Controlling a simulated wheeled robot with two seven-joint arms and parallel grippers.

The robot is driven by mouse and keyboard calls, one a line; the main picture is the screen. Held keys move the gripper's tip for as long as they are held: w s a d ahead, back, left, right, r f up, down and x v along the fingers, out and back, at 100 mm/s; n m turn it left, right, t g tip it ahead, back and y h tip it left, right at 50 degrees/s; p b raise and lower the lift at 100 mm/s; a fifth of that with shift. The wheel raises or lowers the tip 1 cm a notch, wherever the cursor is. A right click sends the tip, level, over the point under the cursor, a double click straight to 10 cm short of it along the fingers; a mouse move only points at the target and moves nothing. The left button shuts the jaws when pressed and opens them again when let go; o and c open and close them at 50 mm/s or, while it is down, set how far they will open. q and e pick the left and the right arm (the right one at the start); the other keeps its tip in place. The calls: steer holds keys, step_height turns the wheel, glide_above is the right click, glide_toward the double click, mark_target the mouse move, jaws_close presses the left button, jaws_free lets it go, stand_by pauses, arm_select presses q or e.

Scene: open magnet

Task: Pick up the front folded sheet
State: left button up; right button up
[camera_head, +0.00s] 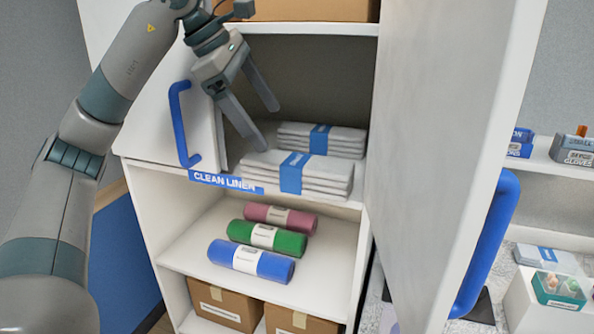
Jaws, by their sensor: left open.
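The front folded sheet (327,181) is a stack of grey-white folds with a blue band. It lies on the shelf labelled "CLEAN LINEN" (225,181), near the front edge. A second banded folded sheet (347,141) lies just behind it. My left gripper (270,127) is open and empty. Its fingers point down and right, above and to the left of the front sheet. One fingertip is close to the sheet's left back corner; I cannot tell whether it touches. My right gripper is not in view.
Cabinet doors with blue handles stand open at left (180,125) and right (488,240). A lower shelf holds pink (256,214), green (290,243) and blue (272,266) rolls. Cardboard boxes (220,306) sit below. The shelf above limits the room over the sheets.

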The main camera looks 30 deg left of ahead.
mark_target(293, 161)
arm_select(q)
steer(key=p+x, duration=0.1)
steer(key=x, duration=0.5)
steer(key=shift+w+d+f, duration=0.1)
steer(key=shift+d+f, duration=0.05)
steer(key=shift+f, duration=0.1)
steer(key=shift+w+d+f+p, duration=0.15)
steer(key=shift+f+p, duration=0.2)
steer(key=shift+p, duration=0.35)
steer(key=p+x, duration=0.1)
steer(key=x, duration=0.2)
steer(key=shift+p, duration=0.35)
steer(key=shift+w+d+f, duration=0.2)
steer(key=shift+d+f, duration=0.05)
steer(key=shift+f, duration=0.4)
steer(key=shift+c, duration=0.6)
steer(key=c, duration=1.3)
steer(key=shift+o, duration=0.2)
steer(key=shift+r, duration=0.1)
